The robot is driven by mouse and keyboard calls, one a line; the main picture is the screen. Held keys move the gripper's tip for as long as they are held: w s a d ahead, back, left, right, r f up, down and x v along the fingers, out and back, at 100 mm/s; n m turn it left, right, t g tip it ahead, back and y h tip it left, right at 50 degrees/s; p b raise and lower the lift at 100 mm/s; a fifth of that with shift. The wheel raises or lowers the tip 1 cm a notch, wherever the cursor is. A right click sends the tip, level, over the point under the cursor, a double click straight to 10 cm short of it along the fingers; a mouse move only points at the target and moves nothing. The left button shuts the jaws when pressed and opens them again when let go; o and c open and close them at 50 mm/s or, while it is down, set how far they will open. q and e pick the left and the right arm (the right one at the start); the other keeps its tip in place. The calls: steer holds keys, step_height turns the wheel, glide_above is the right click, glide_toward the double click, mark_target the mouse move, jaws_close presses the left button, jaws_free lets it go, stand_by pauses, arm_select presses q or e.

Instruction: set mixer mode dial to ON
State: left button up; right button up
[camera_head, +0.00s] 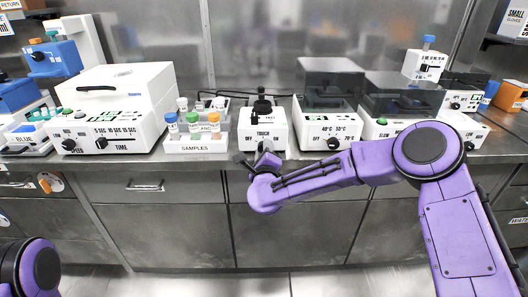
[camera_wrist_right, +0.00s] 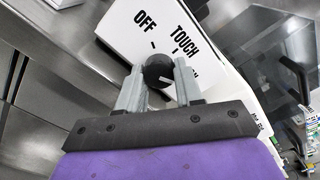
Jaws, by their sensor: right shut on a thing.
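The mixer (camera_head: 262,124) is a white box with a black top on the bench, its front marked OFF and TOUCH. It also fills the upper middle of the right wrist view (camera_wrist_right: 125,35), where an ON mark is partly hidden by a finger. Its round black mode dial (camera_wrist_right: 157,69) carries a short white mark, whose setting I cannot tell for sure. My right gripper (camera_wrist_right: 159,78) is shut on the dial, one grey finger on each side. In the head view this gripper (camera_head: 262,159) is at the mixer's front. My left gripper is out of view.
A rack marked SAMPLES (camera_head: 197,146) with capped tubes stands close left of the mixer. A heater with a dark lid (camera_head: 329,130) stands close right. More white devices line the bench. Drawers and cabinets (camera_head: 165,225) are below the bench edge, with free floor in front.

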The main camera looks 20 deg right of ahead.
steer(key=o, duration=1)
steer(key=shift+o, duration=0.2)
steer(key=shift+s, duration=0.1)
steer(key=b+v, duration=0.1)
steer(key=v, duration=0.9)
steer(key=shift+s, duration=0.25)
steer(key=shift+a, duration=0.1)
